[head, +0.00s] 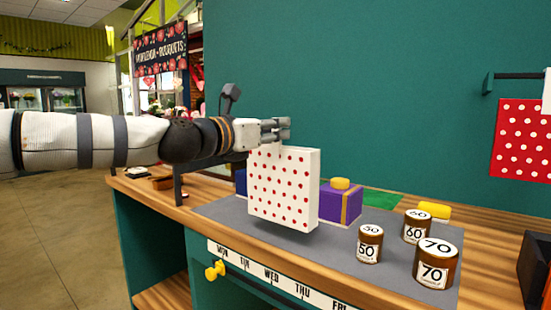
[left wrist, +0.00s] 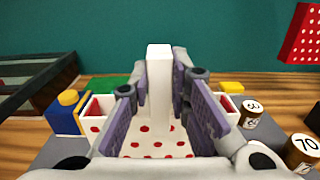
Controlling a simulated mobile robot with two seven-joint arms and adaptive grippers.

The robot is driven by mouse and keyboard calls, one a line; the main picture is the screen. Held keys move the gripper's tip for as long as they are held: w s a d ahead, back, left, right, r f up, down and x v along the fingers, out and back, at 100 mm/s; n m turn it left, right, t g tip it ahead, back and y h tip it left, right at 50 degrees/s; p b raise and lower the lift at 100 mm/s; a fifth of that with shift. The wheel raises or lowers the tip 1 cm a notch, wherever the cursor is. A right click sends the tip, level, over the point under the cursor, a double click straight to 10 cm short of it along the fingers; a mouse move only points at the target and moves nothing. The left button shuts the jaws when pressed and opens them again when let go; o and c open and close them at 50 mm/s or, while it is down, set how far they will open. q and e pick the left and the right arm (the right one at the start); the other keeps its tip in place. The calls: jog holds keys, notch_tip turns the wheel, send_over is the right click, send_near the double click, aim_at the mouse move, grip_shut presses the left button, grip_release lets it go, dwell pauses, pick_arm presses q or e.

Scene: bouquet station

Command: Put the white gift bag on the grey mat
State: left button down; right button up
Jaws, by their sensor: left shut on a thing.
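The white gift bag (head: 283,188) with red dots hangs upright from my left gripper (head: 284,130). In the left wrist view the fingers (left wrist: 160,100) are shut on its white handle (left wrist: 160,75), and the dotted bag body (left wrist: 150,143) is below them. The grey mat (head: 222,210) lies on the wooden counter. The bag is over the mat, with a dark shadow under it; it seems to be slightly above the surface. The bag hides part of the mat and part of the boxes behind it. My right gripper is not in view.
A purple box (head: 340,203) with a yellow top stands behind the bag. Jars marked 50 (head: 369,245), 60 (head: 416,228) and 70 (head: 436,267) stand to its right. A red dotted bag (head: 519,138) hangs at the right. A yellow knob (head: 215,270) sticks out from the front.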

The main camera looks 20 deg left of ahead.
aim_at(271, 148)
pick_arm(q)
jog(key=f, duration=0.2)
jog(key=w+a+f+b, duration=0.1)
jog(key=f, duration=0.1)
jog(key=shift+f, duration=0.15)
jog(key=shift+s, duration=0.1)
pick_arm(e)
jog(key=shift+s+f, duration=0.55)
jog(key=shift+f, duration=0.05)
pick_arm(q)
jog(key=shift+f, duration=0.1)
jog(key=c, duration=1.5)
grip_release()
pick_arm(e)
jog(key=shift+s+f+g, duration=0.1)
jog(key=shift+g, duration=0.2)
